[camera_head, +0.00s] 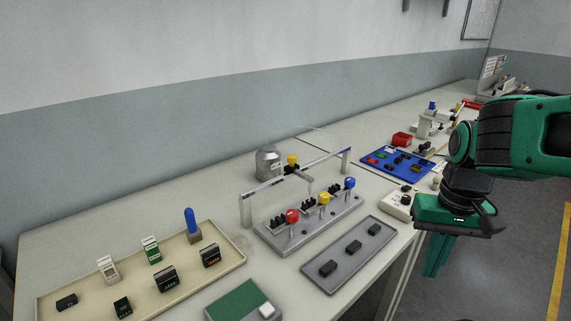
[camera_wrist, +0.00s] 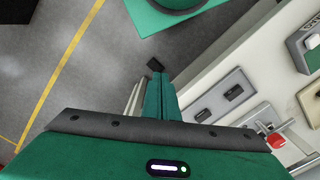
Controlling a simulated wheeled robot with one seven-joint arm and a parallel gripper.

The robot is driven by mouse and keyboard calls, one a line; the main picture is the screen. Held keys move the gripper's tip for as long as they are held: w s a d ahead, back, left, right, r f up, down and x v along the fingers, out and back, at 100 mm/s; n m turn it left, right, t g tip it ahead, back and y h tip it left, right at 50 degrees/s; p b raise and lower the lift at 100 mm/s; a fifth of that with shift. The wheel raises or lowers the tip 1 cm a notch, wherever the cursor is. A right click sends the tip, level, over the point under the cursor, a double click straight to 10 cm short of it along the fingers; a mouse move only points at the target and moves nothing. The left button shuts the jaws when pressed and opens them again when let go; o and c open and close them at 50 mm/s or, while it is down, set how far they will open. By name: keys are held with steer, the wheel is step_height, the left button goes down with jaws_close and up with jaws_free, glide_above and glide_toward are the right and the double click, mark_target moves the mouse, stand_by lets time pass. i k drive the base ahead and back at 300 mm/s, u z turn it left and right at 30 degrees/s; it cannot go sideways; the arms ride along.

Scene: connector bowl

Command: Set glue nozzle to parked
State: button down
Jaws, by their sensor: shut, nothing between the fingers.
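A silver rail on two posts (camera_head: 246,211) stands over the bench, behind a grey fixture (camera_head: 283,242). A carriage with a yellow knob (camera_head: 292,159) sits near the middle of the rail; it looks like the glue nozzle, but its labels are too small to read. A grey metal pot (camera_head: 268,163) stands behind it. My gripper (camera_head: 434,273) is shut and empty, pointing down beyond the bench's front edge, well right of the rail. Its closed green fingers show in the wrist view (camera_wrist: 159,96); the nozzle does not.
The fixture carries red (camera_head: 292,216), yellow (camera_head: 324,198) and blue (camera_head: 350,183) knobs. A grey tray (camera_head: 346,283) with black parts lies in front. A beige tray (camera_head: 222,270) is at left, a blue board (camera_head: 388,151) at right. Open floor lies below my gripper.

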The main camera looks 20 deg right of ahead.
mark_target(294, 168)
steer(key=u, duration=1.35)
steer(key=k, duration=1.05)
steer(key=z, duration=0.7)
steer(key=i, duration=1)
steer(key=u, duration=0.05)
